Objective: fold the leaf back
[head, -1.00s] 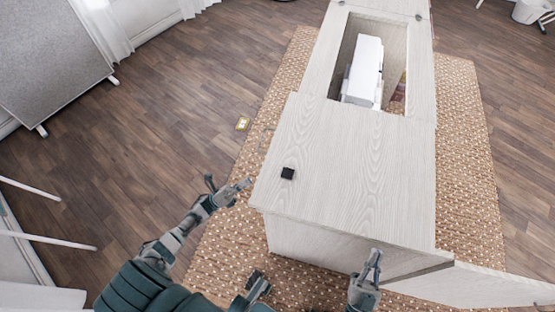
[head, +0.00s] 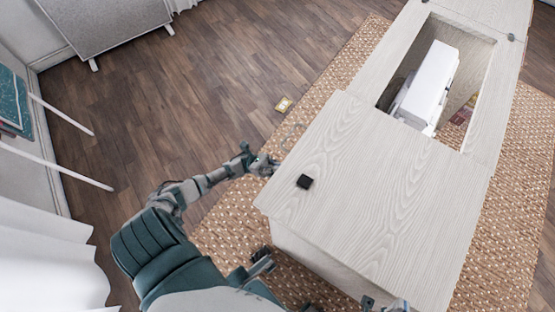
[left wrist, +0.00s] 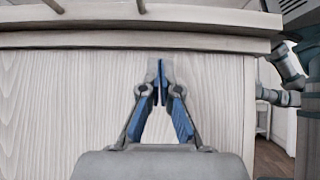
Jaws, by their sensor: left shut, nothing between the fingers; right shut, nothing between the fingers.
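A pale wood cabinet (head: 325,262) stands in front of me. A wide pale wood panel (head: 385,195), apparently the leaf, lies flat on its near part, with a small black block (head: 305,181) near its left edge. My left gripper (head: 268,168) is beside the panel's left edge. In the left wrist view its fingers (left wrist: 160,82) are shut and empty, facing the cabinet's side panel (left wrist: 60,100) below two overhanging slabs; contact cannot be told. My right gripper (head: 385,304) is shut at the bottom edge of the head view, low at the cabinet's near side and mostly cut off.
Beyond the panel, an open well holds a white sewing machine (head: 429,84). Dark hinges (head: 511,37) sit at the far end. The cabinet stands on a patterned rug (head: 232,215).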

